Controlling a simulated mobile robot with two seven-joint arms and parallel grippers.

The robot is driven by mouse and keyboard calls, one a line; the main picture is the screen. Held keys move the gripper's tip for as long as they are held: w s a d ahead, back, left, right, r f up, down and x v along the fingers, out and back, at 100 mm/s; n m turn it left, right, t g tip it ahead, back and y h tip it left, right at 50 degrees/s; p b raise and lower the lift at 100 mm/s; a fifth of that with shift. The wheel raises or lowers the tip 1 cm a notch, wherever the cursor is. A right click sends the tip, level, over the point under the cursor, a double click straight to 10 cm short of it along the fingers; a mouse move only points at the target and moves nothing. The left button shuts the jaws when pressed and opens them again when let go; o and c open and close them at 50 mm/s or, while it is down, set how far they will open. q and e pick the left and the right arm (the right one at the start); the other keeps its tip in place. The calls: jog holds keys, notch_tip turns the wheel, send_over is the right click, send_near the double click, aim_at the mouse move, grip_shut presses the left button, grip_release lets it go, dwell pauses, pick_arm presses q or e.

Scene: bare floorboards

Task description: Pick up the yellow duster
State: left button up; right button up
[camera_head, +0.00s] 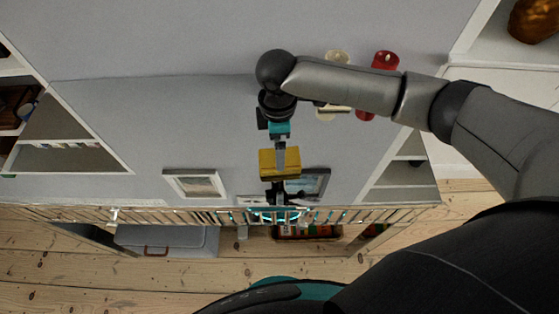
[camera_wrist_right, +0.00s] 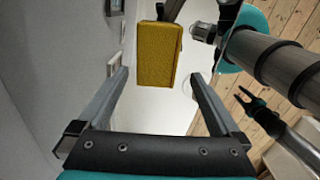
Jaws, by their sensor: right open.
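The yellow duster (camera_head: 267,164) is a small yellow block in the middle of the head view. It also shows in the right wrist view (camera_wrist_right: 158,50), upper middle. My right gripper (camera_head: 280,160) comes in from the upper right of the head view, with a finger seen in front of the duster. In the right wrist view the right gripper (camera_wrist_right: 159,76) is open, its two fingers apart with the duster at their tips. Gaps show on both sides of it. I cannot tell what supports the duster.
A red candle (camera_head: 385,61) and a cream candle (camera_head: 337,57) stand near my right forearm. Framed pictures (camera_head: 194,184) and a slatted wooden rail (camera_head: 160,216) lie below the duster. White shelves (camera_head: 75,157) are at left. Floorboards (camera_head: 60,262) fill the lower left.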

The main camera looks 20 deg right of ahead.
jog(key=f, duration=0.2)
jog(key=f+b, duration=0.1)
jog(key=f, duration=0.2)
jog(key=shift+w+d+f, duration=0.15)
jog(key=shift+d+f, duration=0.05)
jog(key=c, duration=1.2)
